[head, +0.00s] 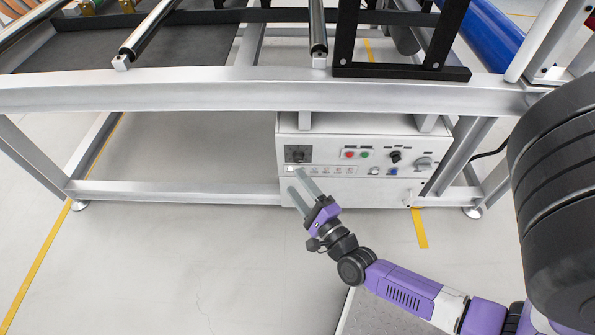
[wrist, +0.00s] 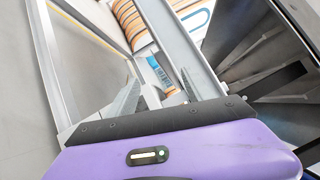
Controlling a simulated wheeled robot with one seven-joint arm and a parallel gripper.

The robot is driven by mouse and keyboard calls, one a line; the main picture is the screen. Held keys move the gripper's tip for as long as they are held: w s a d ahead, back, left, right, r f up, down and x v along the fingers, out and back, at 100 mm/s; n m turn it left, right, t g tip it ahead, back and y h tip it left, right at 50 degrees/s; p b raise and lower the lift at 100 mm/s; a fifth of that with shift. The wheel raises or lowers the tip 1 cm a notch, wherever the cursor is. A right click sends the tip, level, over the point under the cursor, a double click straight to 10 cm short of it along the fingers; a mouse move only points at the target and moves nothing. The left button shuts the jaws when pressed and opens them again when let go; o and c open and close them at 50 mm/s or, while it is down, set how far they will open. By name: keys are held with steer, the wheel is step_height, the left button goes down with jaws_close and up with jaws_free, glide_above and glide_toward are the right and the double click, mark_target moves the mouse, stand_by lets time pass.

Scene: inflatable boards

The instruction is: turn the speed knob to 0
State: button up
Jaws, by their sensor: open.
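A white control box (head: 350,187) hangs under the machine's frame in the head view. Its front has a dark square panel (head: 298,154) at the left, red and green buttons (head: 357,154), a black knob (head: 395,157) and a grey rotary switch (head: 423,163) at the right. The labels are too small to read, so I cannot tell which knob is the speed knob or its setting. My gripper (head: 295,180) is open and empty, with its pale fingers in front of the box's left part, left of both knobs. The wrist view does not clearly show the knobs.
A silver frame beam (head: 180,90) runs above the box, and a lower rail (head: 180,193) runs to its left. Frame legs stand at both sides. Orange-striped rolls (wrist: 130,20) show in the wrist view. The floor in front is clear, with yellow lines.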

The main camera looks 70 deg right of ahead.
steer(key=w+d+f+m+g+h+b, duration=0.35)
steer(key=d+f+m, duration=0.35)
steer(key=m, duration=0.3)
steer(key=m+g+h+b, duration=0.25)
steer(key=m+g, duration=0.35)
steer(key=m, duration=0.6)
glide_toward(298, 161)
steer(key=d, duration=0.2)
steer(key=x, duration=0.2)
steer(key=b+x, duration=0.1)
steer(key=x, duration=0.1)
steer(key=b+x, duration=0.1)
steer(key=x, duration=0.1)
steer(key=shift+w+f, duration=0.25)
steer(key=shift+w, duration=0.15)
steer(key=shift+w+d+r+b, duration=0.15)
steer(key=shift+w+d+b, duration=0.15)
steer(key=shift+d, duration=0.35)
steer(key=shift+s, duration=0.1)
jaws_close()
